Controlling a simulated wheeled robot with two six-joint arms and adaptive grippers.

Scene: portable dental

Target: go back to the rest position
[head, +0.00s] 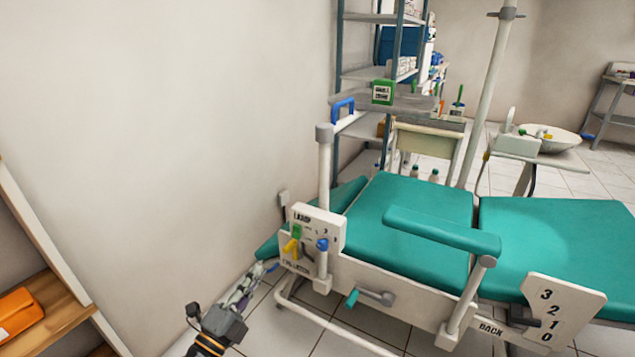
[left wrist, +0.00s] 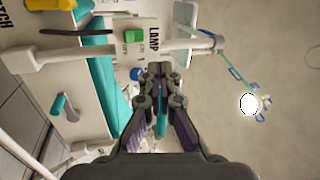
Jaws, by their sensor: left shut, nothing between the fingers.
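My left gripper (head: 262,270) reaches up from the bottom of the head view, in front of the chair's white control panel (head: 318,230). In the left wrist view the left gripper (left wrist: 159,70) is shut and empty, its fingertips together. The panel also shows there with a green switch (left wrist: 134,35) and the word LAMP. In the head view the panel carries a green switch (head: 297,231), a yellow lever (head: 291,247) and a blue knob (head: 322,244). I cannot tell whether the fingertips touch the panel. My right gripper is in neither view.
The teal dental chair (head: 415,225) fills the right of the head view, with a teal-handled crank (head: 352,298) at its near side. A metal shelf (head: 365,75) stands behind it. A wooden shelf with an orange case (head: 18,312) is at far left. Bare wall lies between.

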